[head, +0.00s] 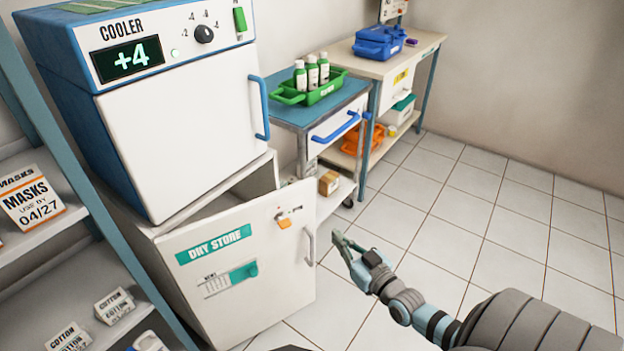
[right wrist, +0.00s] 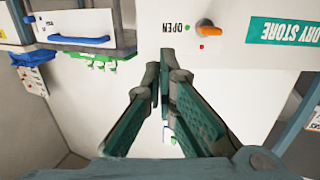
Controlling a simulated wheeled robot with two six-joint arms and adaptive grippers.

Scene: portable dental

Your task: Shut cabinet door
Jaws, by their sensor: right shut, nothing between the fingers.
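The white cabinet door (head: 245,290), labelled DRY STORE, stands partly open in the head view. A dark gap shows above it, between it and the cabinet body (head: 262,178). The door has a grey handle (head: 310,246) at its right edge and an orange latch knob (head: 284,223). The door also shows upside down in the right wrist view (right wrist: 222,52), with the word OPEN beside the orange knob (right wrist: 208,29). My right gripper (head: 341,240) is shut and empty, just right of the handle, apparently apart from it. Its closed fingers (right wrist: 160,75) point towards the door. My left gripper is out of view.
A cooler (head: 180,120) stands on the cabinet. A blue-topped cart (head: 290,113) with a green tray (head: 322,91) of bottles is behind the door. A shelf rack (head: 60,215) stands at the left. The tiled floor (head: 480,210) at the right is clear.

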